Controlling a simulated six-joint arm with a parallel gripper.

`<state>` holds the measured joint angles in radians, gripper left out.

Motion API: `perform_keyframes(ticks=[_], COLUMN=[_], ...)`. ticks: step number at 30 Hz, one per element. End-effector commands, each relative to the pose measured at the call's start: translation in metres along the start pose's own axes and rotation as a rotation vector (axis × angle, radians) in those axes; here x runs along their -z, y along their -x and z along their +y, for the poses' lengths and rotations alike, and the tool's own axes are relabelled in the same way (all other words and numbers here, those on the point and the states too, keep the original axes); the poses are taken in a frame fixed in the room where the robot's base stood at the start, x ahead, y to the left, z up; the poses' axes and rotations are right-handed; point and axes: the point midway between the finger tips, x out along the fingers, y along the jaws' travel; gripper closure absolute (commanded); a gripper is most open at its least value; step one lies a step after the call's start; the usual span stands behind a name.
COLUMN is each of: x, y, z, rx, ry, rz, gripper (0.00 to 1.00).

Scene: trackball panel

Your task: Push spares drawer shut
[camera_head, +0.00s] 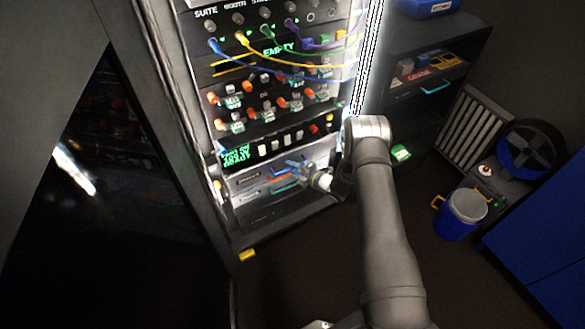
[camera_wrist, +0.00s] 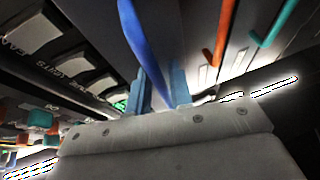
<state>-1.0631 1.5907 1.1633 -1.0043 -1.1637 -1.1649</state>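My gripper (camera_head: 291,164) reaches in from the right, at the drawer's upper right. In the wrist view, its two pale blue fingers (camera_wrist: 166,90) point away from the camera with a narrow gap between them. A blue strip (camera_wrist: 138,35) shows in and above that gap. Orange and teal items (camera_wrist: 245,40) are to the right. Whether the fingers touch the drawer is hidden.
The rack panel above holds switches (camera_head: 285,143), orange knobs and hanging coloured cables (camera_head: 270,75). The floor before the rack is mostly clear.

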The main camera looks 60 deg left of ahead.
Motion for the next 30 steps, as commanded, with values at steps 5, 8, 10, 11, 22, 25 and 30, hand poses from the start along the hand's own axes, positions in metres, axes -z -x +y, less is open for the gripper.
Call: perform_keyframes(ticks=[5,8,10,11,22,25,30], x=[0.000,0.000,0.000,0.000,-0.010,-0.014,-0.017], y=[0.000,0.000,0.000,0.000,-0.025,-0.035,-0.041], z=[0.000,0.000,0.000,0.000,0.004,0.007,0.008], rx=[0.000,0.000,0.000,0.000,0.000,0.000,0.001], ry=[0.000,0.000,0.000,0.000,0.002,0.001,0.000], rz=[0.000,0.000,0.000,0.000,0.002,0.001,-0.001], gripper=[0.80,0.94,1.00,1.00,1.00,1.00,1.00])
